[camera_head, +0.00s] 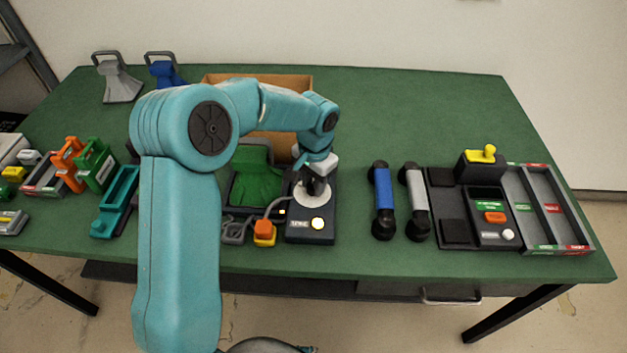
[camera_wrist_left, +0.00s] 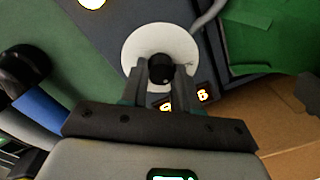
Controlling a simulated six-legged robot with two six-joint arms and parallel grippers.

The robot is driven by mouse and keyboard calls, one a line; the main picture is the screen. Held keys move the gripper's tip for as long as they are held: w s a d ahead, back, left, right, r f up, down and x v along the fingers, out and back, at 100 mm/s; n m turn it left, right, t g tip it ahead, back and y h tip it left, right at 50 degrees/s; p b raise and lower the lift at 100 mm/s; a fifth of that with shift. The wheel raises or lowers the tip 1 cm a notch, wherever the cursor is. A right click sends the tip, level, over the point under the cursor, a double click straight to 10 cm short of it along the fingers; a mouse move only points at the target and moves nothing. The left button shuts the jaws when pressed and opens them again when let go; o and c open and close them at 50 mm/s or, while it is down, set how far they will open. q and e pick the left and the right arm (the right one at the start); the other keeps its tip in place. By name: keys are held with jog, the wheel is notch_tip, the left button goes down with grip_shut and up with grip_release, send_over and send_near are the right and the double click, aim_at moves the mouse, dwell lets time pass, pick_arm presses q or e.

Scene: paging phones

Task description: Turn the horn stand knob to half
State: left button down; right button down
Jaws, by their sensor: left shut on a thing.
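The horn stand (camera_head: 311,238) is a dark box near the table's front edge, with a white round dial plate (camera_head: 302,200) and a lit yellow-white button below it. My left gripper (camera_head: 313,188) reaches down over the dial from above. In the left wrist view the gripper (camera_wrist_left: 160,72) is shut on a black knob (camera_wrist_left: 160,66) at the middle of the white disc (camera_wrist_left: 138,42). Small lit digits show beside the disc, partly hidden by the fingers. The knob's pointer mark cannot be made out. My right gripper is not in view.
A green horn (camera_head: 256,185) lies just left of the stand, with a cable and an orange-and-yellow piece (camera_head: 264,232) in front. A cardboard box (camera_head: 290,85) stands behind. Blue (camera_head: 383,200) and grey (camera_head: 416,200) handsets lie to the right, with bare table between.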

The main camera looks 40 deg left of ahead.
pick_arm(q)
jog(key=shift+w+r+m, duration=0.1)
jog(key=shift+m, duration=0.5)
jog(key=c, duration=1.1)
grip_release()
jog(key=shift+o, duration=1.4)
notch_tip(320, 180, up, 16)
jog(key=shift+s+d+r+p, duration=0.2)
jog(key=shift+d+p, duration=0.05)
jog(key=shift+p, duration=0.2)
